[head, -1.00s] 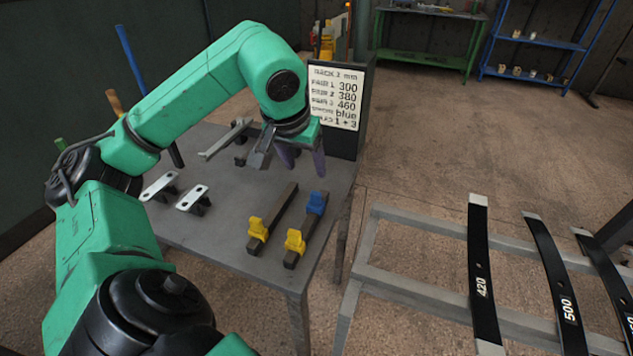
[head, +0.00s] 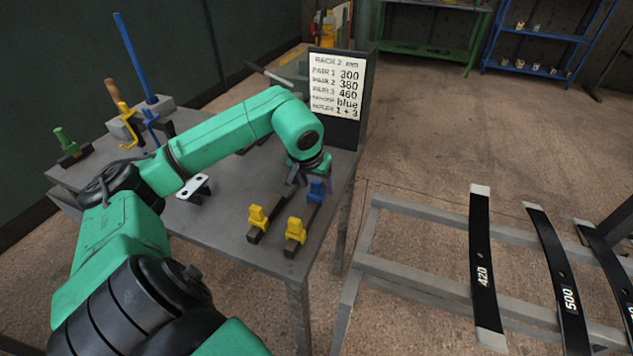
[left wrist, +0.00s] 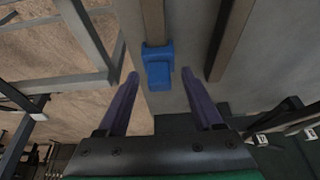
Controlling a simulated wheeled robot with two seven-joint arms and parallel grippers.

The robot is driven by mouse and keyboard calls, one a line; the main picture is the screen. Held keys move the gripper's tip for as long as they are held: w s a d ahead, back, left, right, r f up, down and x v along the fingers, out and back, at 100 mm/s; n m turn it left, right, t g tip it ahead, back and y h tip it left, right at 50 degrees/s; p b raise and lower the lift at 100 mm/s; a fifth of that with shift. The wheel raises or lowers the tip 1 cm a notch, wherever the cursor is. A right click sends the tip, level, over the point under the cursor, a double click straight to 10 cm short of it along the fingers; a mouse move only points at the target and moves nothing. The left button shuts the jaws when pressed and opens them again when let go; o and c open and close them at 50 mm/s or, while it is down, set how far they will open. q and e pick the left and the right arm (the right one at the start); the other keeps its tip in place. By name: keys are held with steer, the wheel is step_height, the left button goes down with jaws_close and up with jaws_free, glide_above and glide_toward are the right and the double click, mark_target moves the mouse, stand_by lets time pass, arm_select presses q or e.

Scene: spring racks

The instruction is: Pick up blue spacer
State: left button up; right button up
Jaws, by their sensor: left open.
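The blue spacer (head: 317,191) sits at the far end of the right-hand dark bar on the grey table. My left gripper (head: 301,180) is low over the table beside it, partly hidden by its own wrist. In the left wrist view the blue spacer (left wrist: 158,68) shows between the two purple fingers of my open left gripper (left wrist: 160,74), with a gap on each side. No contact shows. My right gripper is not in view.
Yellow spacers (head: 257,217) and (head: 296,231) sit on the near ends of two parallel dark bars. A sign board (head: 337,85) reading "blue" stands behind my gripper. A metal rack with black leaf springs (head: 482,265) stands at the right.

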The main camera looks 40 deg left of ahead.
mark_target(316, 182)
arm_select(q)
steer(key=shift+c, duration=0.6)
jaws_close()
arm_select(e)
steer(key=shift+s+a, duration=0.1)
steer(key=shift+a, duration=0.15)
arm_select(q)
steer(key=shift+r, duration=0.15)
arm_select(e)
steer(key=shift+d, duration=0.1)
arm_select(q)
steer(key=shift+r, duration=0.35)
step_height(316, 182, up, 19)
steer(key=p, duration=0.4)
steer(key=shift+p, duration=0.3)
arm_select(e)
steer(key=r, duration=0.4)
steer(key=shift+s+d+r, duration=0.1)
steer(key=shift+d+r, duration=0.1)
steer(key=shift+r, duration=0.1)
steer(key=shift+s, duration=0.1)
